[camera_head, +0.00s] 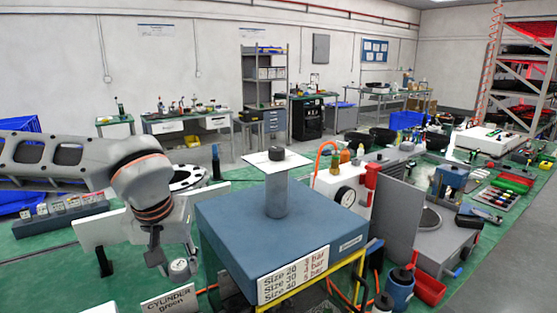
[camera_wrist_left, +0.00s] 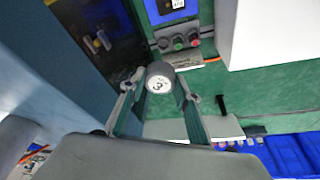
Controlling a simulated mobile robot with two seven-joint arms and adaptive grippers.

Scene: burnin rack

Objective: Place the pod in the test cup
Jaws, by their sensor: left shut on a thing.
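The pod is a small grey cylinder (camera_head: 180,268) with a pale round end, low in the head view, left of the blue box. In the left wrist view the pod (camera_wrist_left: 158,83) shows its round end with a dark "3" on it. My left gripper (camera_head: 167,262) is shut on the pod, one finger on each side, and points down. Its fingers also show in the left wrist view (camera_wrist_left: 158,95). I cannot tell for certain which thing is the test cup. My right gripper is not in view.
A large blue box (camera_head: 235,230) bears a grey post (camera_head: 276,195) under a pale plate and a size/bar label (camera_head: 293,275). A "CYLINDER green" sign (camera_head: 168,300) stands in front. A white gauge unit (camera_head: 340,190) and grey machine (camera_head: 440,245) crowd the right.

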